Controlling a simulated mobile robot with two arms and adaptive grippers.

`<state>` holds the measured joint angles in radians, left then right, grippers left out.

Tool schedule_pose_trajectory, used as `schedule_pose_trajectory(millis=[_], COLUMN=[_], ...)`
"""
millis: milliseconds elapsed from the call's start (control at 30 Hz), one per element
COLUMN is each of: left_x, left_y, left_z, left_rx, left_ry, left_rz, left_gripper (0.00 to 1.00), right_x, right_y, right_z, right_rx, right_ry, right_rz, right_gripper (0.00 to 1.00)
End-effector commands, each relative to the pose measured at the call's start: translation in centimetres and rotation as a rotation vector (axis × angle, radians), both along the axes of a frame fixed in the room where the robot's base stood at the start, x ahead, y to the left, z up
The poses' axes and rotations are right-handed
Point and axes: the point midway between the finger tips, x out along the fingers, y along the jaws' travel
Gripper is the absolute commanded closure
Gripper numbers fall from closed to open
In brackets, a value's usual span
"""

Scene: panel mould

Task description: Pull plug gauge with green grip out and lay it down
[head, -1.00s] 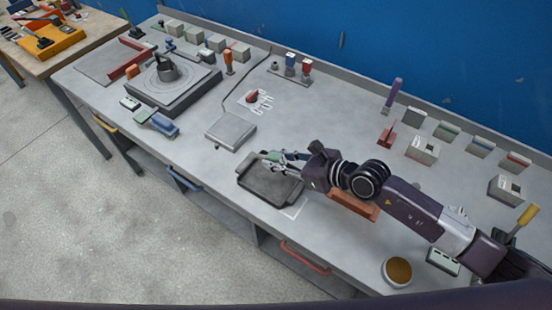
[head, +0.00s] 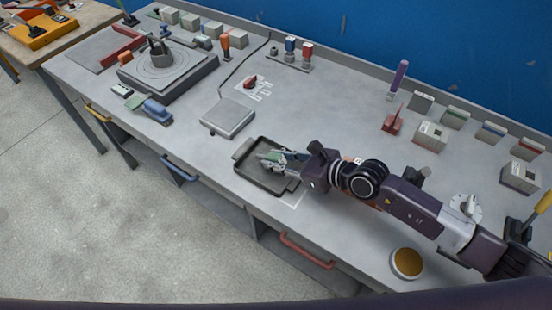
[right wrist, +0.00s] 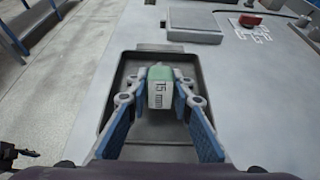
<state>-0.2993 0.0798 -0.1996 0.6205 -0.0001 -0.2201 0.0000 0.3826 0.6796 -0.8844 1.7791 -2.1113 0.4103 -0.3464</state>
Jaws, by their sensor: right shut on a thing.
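My right gripper (right wrist: 160,97) is shut on the plug gauge (right wrist: 160,88), a pale block-like grip with a green end and a "15 mm" label. In the right wrist view the gauge sits between the blue fingers, over the dark tray (right wrist: 114,112). In the head view the right gripper (head: 270,160) is over the inside of the tray (head: 262,188), with a bit of green at its fingertips. I cannot tell whether the gauge touches the tray floor. Its lower part is hidden. My left gripper is not in view.
A flat grey scale-like box (head: 228,117) stands left of the tray. A round tan-topped pot (head: 406,263) is near the front edge at right. Several labelled grey blocks (head: 431,135) stand at the back right.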

Motion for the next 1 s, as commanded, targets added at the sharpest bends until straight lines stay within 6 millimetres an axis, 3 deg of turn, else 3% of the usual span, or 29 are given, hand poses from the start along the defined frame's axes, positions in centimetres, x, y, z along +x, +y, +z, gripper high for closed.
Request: schedule_pose_trajectory(millis=[133, 167, 333, 667, 1000], left_x=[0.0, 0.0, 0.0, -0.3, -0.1], left_y=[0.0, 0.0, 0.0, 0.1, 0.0], left_z=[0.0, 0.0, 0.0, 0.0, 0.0], left_rx=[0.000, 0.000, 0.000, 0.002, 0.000], left_ry=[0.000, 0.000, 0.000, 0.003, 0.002], left_rz=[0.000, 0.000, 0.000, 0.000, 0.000], left_gripper=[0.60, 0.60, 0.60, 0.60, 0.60], right_x=[0.0, 0.0, 0.0, -0.2, -3.3], right_y=[0.0, 0.0, 0.0, -0.2, -4.5], right_z=[0.0, 0.0, 0.0, 0.0, 2.5], right_rx=[0.001, 0.001, 0.001, -0.002, -0.004], right_ry=[-0.001, -0.001, -0.001, 0.001, 0.001], right_rz=[0.000, 0.000, 0.000, 0.000, 0.001], right_gripper=[1.00, 0.77, 0.59, 0.59, 0.59])
